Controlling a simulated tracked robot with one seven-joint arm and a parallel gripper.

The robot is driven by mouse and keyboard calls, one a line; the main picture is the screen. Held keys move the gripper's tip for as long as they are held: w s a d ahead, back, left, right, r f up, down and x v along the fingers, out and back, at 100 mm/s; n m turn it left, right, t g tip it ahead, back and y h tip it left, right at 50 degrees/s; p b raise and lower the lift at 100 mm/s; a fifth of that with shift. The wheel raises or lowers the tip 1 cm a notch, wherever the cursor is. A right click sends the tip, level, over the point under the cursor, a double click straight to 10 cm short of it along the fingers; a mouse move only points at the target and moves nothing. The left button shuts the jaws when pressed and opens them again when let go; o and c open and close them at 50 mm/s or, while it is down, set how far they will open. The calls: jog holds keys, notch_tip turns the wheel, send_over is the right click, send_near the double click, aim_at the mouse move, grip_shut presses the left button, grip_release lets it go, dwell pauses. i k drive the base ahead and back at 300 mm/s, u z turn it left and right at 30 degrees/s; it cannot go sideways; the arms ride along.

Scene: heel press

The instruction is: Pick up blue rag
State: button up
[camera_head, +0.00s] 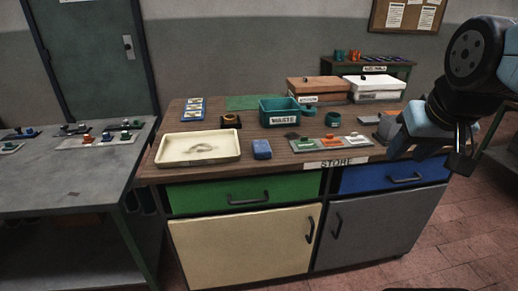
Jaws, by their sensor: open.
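A small blue block-shaped thing (262,149), which looks like the folded blue rag, lies on the wooden bench top (215,120) near its front edge. It sits just right of a cream tray (160,150), apart from it. My gripper (462,160) hangs at the right side of the view, in the air in front of the bench's right end. It is open, well to the right of the blue rag and apart from it. The fingers are dark and small, and partly hidden by my wrist.
A green WASTE bin (278,118) stands behind the rag. Coloured plates (331,144) lie to its right. Brown (318,86) and white (375,86) boxes stand at the back right. A grey table (65,165) is at left. Bench space around the rag's front is narrow.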

aim_at(261, 150)
jog(key=z, duration=0.1)
jog(key=i, duration=0.95)
jog(key=u, duration=0.1)
